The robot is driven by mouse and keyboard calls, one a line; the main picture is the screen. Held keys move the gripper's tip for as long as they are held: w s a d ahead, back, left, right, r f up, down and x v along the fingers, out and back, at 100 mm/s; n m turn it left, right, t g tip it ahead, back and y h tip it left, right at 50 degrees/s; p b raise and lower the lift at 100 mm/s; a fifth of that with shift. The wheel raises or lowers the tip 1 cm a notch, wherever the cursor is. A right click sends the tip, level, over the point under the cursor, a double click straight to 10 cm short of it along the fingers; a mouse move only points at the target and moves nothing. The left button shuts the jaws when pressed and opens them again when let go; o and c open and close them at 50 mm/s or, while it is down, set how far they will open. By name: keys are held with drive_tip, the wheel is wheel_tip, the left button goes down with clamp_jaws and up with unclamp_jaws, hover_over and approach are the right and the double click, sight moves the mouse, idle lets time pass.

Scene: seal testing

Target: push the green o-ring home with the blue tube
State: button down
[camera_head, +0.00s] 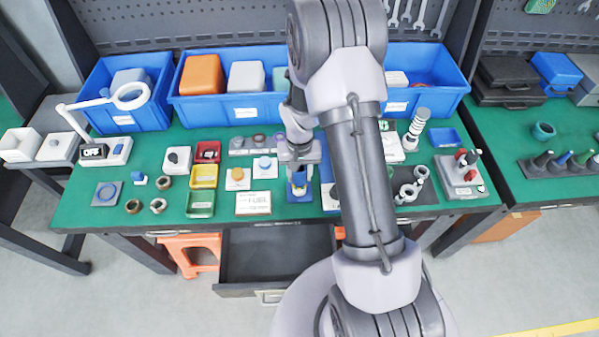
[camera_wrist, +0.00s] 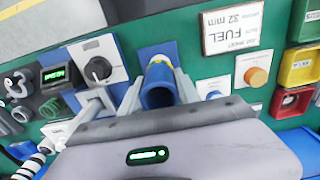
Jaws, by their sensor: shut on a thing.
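My gripper (camera_head: 299,172) is over the middle of the green bench and shut on the blue tube (camera_head: 298,180). In the wrist view the tube (camera_wrist: 160,92) sits between the two fingers, and its open near end faces the camera. A yellowish part shows at the tube's far end, above a blue base plate (camera_wrist: 152,50). The base plate (camera_head: 305,196) also shows under the gripper in the head view. I cannot tell whether the tube touches what is below it. The green o-ring cannot be made out; the tube and gripper cover that spot.
A FUEL 32 mm card (camera_head: 253,203) lies left of the base plate. Red, yellow and green trays (camera_head: 201,203) stand further left. Blue bins (camera_head: 222,108) line the back. A knob box (camera_wrist: 98,70) and display (camera_wrist: 55,77) show in the wrist view. An open drawer (camera_head: 275,262) is below.

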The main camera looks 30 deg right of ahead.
drive_tip(key=shift+f+b, duration=1)
drive_tip(key=shift+f, duration=0.15)
idle(0.4)
drive_tip(key=shift+r, duration=0.1)
drive_tip(key=shift+r+p, duration=1.9)
drive_tip(key=shift+r, duration=0.8)
drive_tip(key=shift+f, duration=0.1)
